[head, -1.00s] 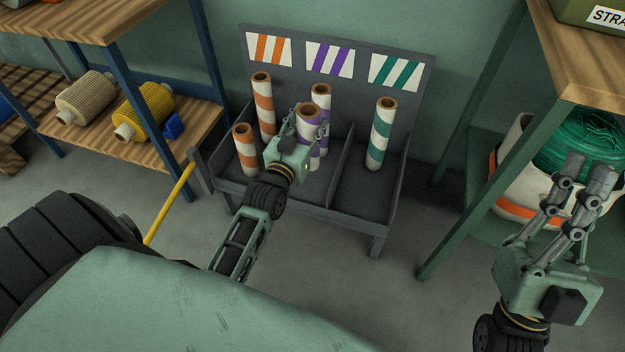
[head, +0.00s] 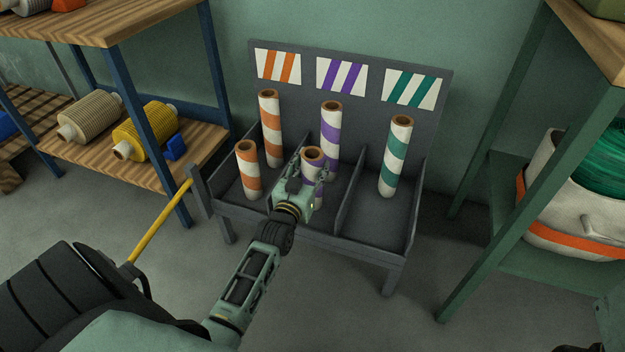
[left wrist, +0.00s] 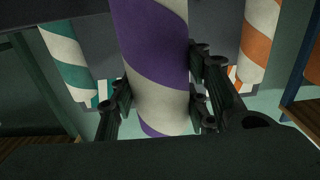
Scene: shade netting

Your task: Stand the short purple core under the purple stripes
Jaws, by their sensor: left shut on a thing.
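The short purple core (head: 312,158), white with purple spiral stripes, is upright in the middle compartment, in front of the tall purple core (head: 330,135). The purple-striped sign (head: 342,77) is on the backboard above that compartment. My left gripper (head: 308,182) is shut on the short core; its fingers stand either side of the core (left wrist: 155,65) in the left wrist view. My right gripper (head: 598,232) is only partly in view at the right edge.
The grey rack (head: 300,236) has dividers and a front lip. Short (head: 249,172) and tall (head: 270,130) orange cores stand in its left compartment, a teal core (head: 395,160) in its right. A wooden shelf is at left; a green shelf frame and white bin (head: 560,215) are at right.

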